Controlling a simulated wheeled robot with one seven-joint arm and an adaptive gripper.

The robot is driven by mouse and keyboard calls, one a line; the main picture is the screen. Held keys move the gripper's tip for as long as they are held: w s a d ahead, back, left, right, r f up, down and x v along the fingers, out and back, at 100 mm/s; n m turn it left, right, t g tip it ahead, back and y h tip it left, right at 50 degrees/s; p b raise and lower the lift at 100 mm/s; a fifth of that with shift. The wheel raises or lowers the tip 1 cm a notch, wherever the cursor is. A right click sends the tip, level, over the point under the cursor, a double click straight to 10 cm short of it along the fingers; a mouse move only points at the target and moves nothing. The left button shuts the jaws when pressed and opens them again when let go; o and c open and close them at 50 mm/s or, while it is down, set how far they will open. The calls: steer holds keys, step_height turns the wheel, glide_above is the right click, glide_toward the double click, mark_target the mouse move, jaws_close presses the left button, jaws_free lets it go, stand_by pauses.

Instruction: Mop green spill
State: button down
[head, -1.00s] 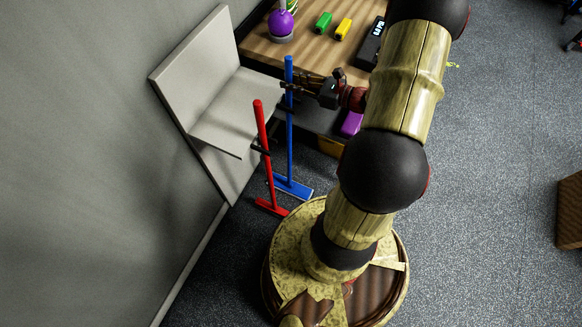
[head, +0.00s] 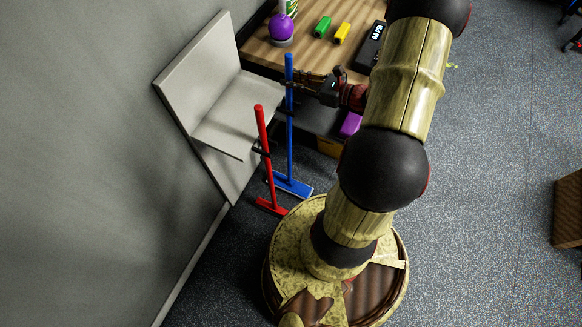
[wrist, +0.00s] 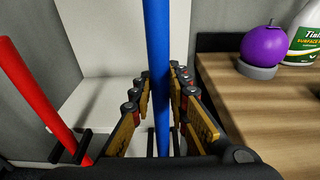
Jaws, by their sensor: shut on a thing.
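A blue mop (head: 289,120) stands upright, its flat blue head (head: 291,186) low near the floor. My gripper (head: 290,84) is shut around the upper part of its handle. In the wrist view the blue handle (wrist: 157,40) runs between my two fingers (wrist: 160,88). A red mop (head: 264,155) stands just left of it, slightly tilted, held in a dark clip. A small yellow-green patch, perhaps the spill (head: 453,65), shows on the floor right of my arm, which partly hides that area.
A white wall rack (head: 215,125) stands close on the left. A wooden table (head: 300,55) behind holds a purple ball (head: 282,27), a green block (head: 323,26), a yellow block (head: 342,33) and a black clock (head: 370,45). Open carpet lies right; a brown box (head: 568,225) sits at the edge.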

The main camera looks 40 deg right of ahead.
steer(key=f+p+v, duration=0.2)
steer(key=v, duration=1.1)
steer(key=shift+s, duration=0.55)
stand_by(0.7)
steer(key=shift+d+r, duration=0.1)
steer(key=shift+d, duration=0.05)
steer(key=shift+r+p, duration=0.1)
steer(key=shift+p, duration=0.2)
